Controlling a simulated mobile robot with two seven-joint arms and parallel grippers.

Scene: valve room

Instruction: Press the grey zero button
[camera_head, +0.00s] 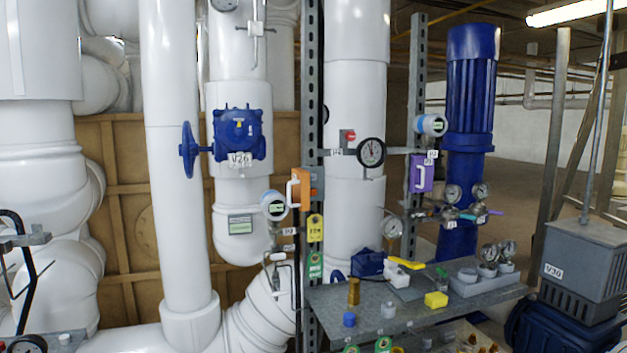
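I cannot make out a grey zero button for certain; any marking on one is too small to read. A round digital gauge (274,205) with a small display is on the left side of the steel post. A second round digital gauge (431,125) with a blue rim is at the upper right, above a purple box. Neither of my grippers shows in the head view.
A grey steel shelf (340,310) holds a brass fitting (354,291), a yellow block (436,300) and several small parts. An orange box (300,189) and purple box (421,173) stick out from the posts. A blue valve (238,135) is on the white pipe.

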